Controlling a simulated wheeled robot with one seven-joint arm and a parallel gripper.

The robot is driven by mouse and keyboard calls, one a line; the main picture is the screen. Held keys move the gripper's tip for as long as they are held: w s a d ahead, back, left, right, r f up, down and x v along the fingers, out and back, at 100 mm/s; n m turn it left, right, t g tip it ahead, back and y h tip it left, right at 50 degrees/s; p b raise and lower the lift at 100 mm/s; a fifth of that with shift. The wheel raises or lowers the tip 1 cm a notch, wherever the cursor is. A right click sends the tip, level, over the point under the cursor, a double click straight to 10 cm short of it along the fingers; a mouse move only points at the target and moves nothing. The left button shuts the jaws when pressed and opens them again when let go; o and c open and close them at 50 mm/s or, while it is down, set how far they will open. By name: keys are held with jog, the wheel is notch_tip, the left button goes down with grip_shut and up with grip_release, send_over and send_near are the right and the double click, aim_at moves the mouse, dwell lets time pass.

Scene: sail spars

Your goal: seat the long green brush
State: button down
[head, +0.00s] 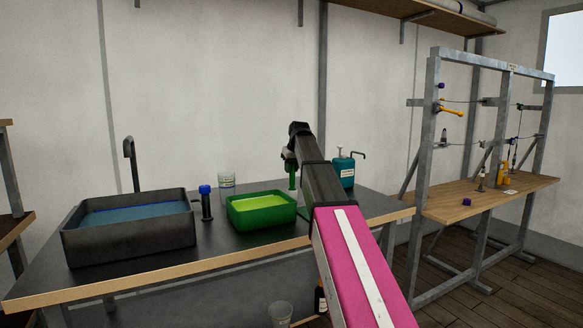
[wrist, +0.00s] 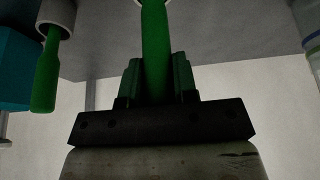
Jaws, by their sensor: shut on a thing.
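My gripper (head: 290,160) is over the back of the dark worktop, between the green basin and the teal pump bottle. In the wrist view my gripper (wrist: 157,78) is shut on a green handle, which I take to be the long green brush (wrist: 155,35). The green brush (head: 292,180) shows below the jaws in the head view. Its far end meets a pale rim at the top edge of the wrist view; I cannot tell whether it is inside. A second green handle (wrist: 46,75) stands in a grey cup (wrist: 57,18) to the left.
A green basin (head: 262,222) with yellow-green liquid is left of my gripper. A teal pump bottle (head: 343,172) is close on the right. A glass (head: 226,184), a blue-capped black bottle (head: 206,206) and a black sink (head: 130,240) stand further left. A metal rack (head: 430,150) stands right.

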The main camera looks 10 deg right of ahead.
jog(key=shift+f, duration=0.5)
jog(key=c, duration=0.8)
grip_release()
jog(key=v, duration=1)
jog(key=shift+r, duration=0.4)
jog(key=shift+s, duration=0.15)
